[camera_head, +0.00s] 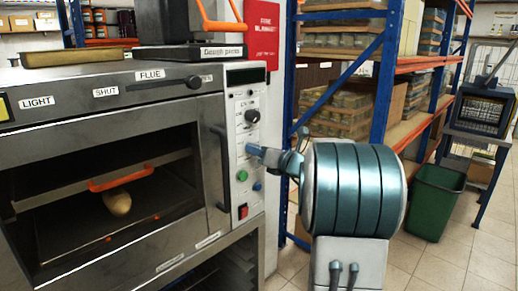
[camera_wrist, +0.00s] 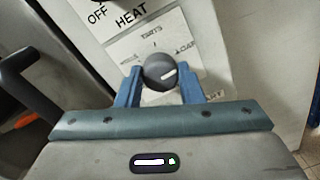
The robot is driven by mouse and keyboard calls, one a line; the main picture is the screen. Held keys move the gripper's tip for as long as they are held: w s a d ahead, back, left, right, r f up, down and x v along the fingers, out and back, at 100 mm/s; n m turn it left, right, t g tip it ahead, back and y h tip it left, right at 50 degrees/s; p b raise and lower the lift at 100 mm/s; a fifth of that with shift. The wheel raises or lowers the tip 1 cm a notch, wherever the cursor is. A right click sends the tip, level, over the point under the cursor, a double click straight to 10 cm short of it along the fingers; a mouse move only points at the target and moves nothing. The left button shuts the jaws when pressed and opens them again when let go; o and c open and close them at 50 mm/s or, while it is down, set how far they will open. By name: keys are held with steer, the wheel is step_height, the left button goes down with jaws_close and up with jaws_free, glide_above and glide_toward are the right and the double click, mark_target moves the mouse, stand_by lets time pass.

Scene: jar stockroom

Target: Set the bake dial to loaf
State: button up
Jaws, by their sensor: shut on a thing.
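My gripper (camera_wrist: 160,92) is shut on the bake dial (camera_wrist: 158,66), with one blue finger on each side of the round dark knob. The dial's white mark points right and slightly up in the wrist view. A label reading "TARTS" is above the dial, and one that seems to read "LOAF" is to its upper right. The mark points a little below that second label. In the head view my gripper (camera_head: 262,152) reaches the oven's control panel (camera_head: 246,90) from the right, and the dial is hidden there.
The oven (camera_head: 110,120) has a glass front showing a pale loaf (camera_head: 117,203) inside. Another knob (camera_head: 252,116) is above my gripper, with green (camera_head: 242,176) and red (camera_head: 243,212) controls below. A blue shelf post (camera_head: 385,80) and green bin (camera_head: 434,202) stand to the right.

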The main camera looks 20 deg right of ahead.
steer(key=shift+f, duration=0.1)
steer(key=o, duration=1)
steer(key=shift+s, duration=0.1)
steer(key=v, duration=1.3)
steer(key=shift+s+d+b, duration=0.15)
steer(key=shift+s+b, duration=0.2)
steer(key=shift+b, duration=0.1)
